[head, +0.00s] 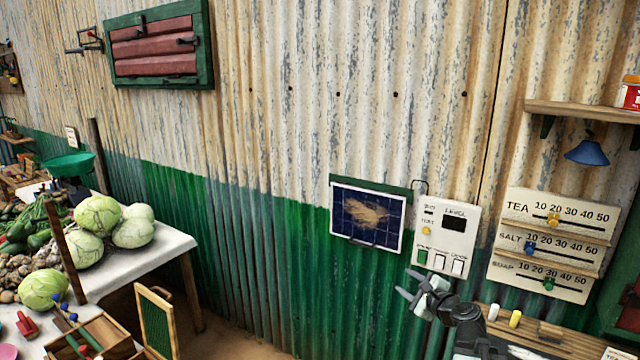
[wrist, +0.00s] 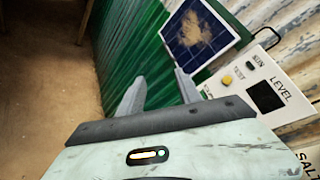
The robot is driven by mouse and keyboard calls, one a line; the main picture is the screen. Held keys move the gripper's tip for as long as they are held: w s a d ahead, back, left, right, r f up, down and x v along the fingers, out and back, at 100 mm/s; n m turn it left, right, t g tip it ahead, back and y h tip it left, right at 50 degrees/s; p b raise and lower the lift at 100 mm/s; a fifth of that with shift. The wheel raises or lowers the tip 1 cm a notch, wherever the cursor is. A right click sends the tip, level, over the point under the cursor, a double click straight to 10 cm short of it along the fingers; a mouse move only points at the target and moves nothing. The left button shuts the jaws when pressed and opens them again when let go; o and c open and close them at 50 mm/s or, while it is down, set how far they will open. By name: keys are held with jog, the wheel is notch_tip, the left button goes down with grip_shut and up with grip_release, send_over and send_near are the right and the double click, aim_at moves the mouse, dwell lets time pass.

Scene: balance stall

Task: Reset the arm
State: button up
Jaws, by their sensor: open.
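My gripper (head: 414,294) is in the lower right of the head view, its two fingers apart and empty. It is in front of the green corrugated wall, just left of and below the white level panel (head: 446,238). In the wrist view the fingers (wrist: 160,92) point toward the green wall. My arm reaches in from the bottom right of the head view. The level panel has a dark screen, a yellow test button and a row of switches, one of them green. It also shows in the wrist view (wrist: 240,75).
A solar panel (head: 367,215) with a brown dusty patch hangs left of the level panel. A tea, salt and soap slider board (head: 548,245) is on the right. A table with cabbages (head: 97,214) stands left; bare wall lies between.

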jog(key=s+a+f+n+g, duration=0.3)
jog(key=a+f+n, duration=0.15)
jog(key=a, duration=0.25)
jog(key=s+a+f+n+g+y, duration=0.1)
jog(key=s+a+f+n+g, duration=0.15)
jog(key=a+f+n, duration=0.4)
jog(key=s+a+f+n+g, duration=0.2)
jog(key=s+a+n+g, duration=0.15)
jog(key=a, duration=0.45)
jog(key=s+d+f+n+g+h, duration=0.4)
jog(key=s+d+n, duration=0.3)
jog(key=s, duration=0.3)
jog(key=shift+d+f+n+g+h, duration=0.25)
jog(key=shift+d+n+g+h, duration=0.1)
jog(key=shift+d+g+h, duration=0.3)
jog(key=shift+c, duration=0.5)
